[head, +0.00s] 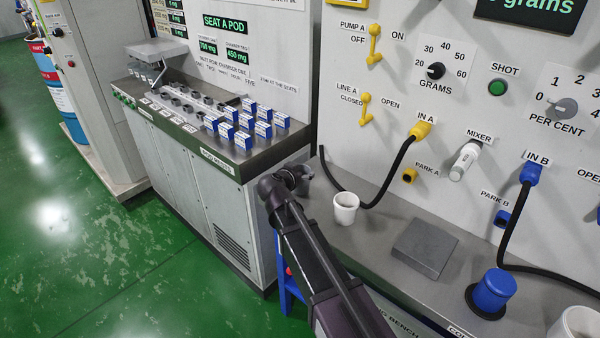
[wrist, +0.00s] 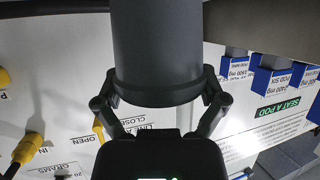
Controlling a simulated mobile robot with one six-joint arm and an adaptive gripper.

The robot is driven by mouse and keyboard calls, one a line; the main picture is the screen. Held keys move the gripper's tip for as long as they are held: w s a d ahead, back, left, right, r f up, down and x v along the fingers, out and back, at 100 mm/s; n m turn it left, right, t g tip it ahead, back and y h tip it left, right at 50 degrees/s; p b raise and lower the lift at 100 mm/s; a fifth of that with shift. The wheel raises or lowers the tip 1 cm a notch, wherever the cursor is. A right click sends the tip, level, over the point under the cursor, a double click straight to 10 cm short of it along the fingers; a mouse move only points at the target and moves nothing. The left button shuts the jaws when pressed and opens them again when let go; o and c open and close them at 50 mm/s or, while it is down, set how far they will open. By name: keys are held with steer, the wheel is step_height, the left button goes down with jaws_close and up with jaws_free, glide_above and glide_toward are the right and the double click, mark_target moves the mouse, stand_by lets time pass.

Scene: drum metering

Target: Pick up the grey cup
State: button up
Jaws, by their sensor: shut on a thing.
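The grey cup (wrist: 156,45) is dark and fills the top middle of the wrist view. My gripper (wrist: 158,98) is shut on it, with one finger on each side of its wall near one end. In the head view my gripper (head: 292,180) is at the left end of the steel bench, and only a small dark part of the cup (head: 307,172) shows beside it. I cannot tell whether the cup touches the bench.
A white cup (head: 346,209) stands on the bench (head: 375,232) just right of my gripper. A grey square plate (head: 424,249) and a blue capped item (head: 491,290) are further right. A black hose (head: 384,183) hangs behind. The pod counter (head: 222,158) with blue-and-white boxes is at left.

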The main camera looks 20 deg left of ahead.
steer(key=shift+r+p, duration=0.65)
steer(key=shift+r, duration=0.25)
steer(key=s+d+r+p, duration=0.1)
steer(key=s+d, duration=0.1)
steer(key=s, duration=0.5)
steer(key=s+d+r+p, duration=0.1)
steer(key=s+d, duration=0.2)
steer(key=s, duration=0.5)
steer(key=shift+d, duration=0.25)
steer(key=shift+s+a+r, duration=0.1)
